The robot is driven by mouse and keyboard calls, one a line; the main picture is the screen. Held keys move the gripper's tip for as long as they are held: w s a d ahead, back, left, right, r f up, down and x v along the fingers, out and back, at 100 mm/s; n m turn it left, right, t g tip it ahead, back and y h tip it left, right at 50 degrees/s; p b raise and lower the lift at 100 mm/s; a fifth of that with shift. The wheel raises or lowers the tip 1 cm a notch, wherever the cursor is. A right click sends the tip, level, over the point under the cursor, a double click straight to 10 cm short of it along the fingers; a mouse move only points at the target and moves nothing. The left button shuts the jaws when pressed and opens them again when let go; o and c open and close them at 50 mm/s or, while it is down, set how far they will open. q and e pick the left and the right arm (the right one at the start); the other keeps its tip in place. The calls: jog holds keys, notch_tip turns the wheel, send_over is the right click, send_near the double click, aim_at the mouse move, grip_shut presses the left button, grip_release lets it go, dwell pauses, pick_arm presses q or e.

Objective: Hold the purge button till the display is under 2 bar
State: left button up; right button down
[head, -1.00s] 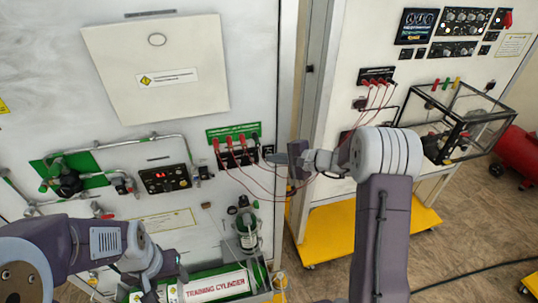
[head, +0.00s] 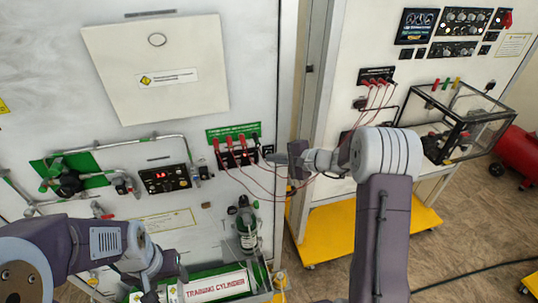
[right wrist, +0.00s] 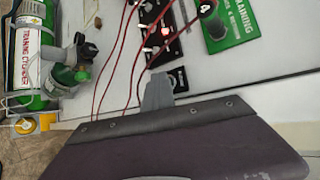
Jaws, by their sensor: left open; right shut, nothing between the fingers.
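The control box (head: 165,179) is a black panel on the white wall at the left of the head view. It has a small lit red display (head: 158,174), whose digits are too small to read, and several small buttons and knobs. I cannot tell which one is the purge button. My left gripper (head: 166,284) is open and empty, low in front of the training cylinder (head: 216,287), well below the box. My right gripper (head: 283,158) is shut and empty at the panel's right edge, right of the box. Its shut fingers show in the right wrist view (right wrist: 157,92).
A second cabinet with a glass-sided box (head: 462,120) is at the right. The wall below the control box is mostly clear.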

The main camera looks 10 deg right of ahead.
jog(key=shift+s+b, duration=0.75)
jog(key=shift+s, duration=0.05)
jog(key=s+b, duration=0.3)
jog(key=s, duration=0.2)
jog(key=shift+d, duration=0.1)
jog(key=shift+f, duration=0.1)
